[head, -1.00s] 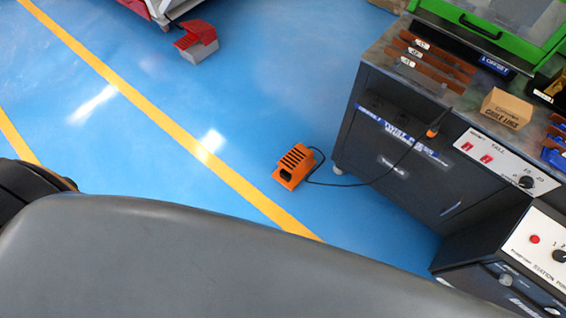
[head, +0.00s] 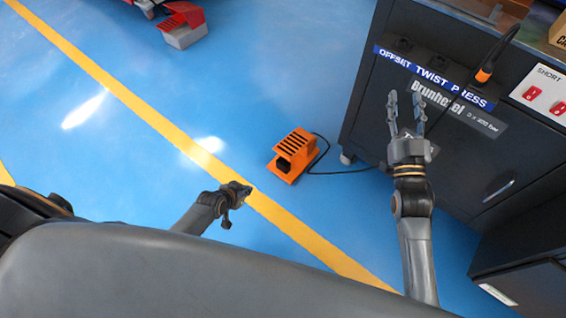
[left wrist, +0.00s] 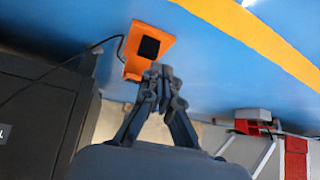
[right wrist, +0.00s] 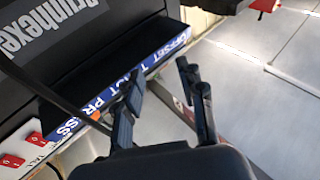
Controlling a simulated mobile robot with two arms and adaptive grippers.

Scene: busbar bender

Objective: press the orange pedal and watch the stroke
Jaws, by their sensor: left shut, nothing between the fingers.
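The orange pedal (head: 293,153) sits on the blue floor left of the dark cabinet, with a black cable running from it toward the cabinet. My left gripper (head: 240,191) is shut and empty, to the lower left of the pedal in the head view. In the left wrist view the pedal (left wrist: 150,45) appears just beyond the closed fingertips (left wrist: 161,72); I see a gap in the head view. My right gripper (head: 405,108) is open and empty in front of the cabinet face. In the right wrist view its fingers (right wrist: 160,80) are spread apart.
The dark press cabinet (head: 375,120) bears an "Offset Twist Press" label (head: 437,77). A black cable with an orange plug (head: 484,75) hangs at its top. A red and grey pedal (head: 184,30) lies at the back left. A yellow line (head: 130,98) crosses the open floor.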

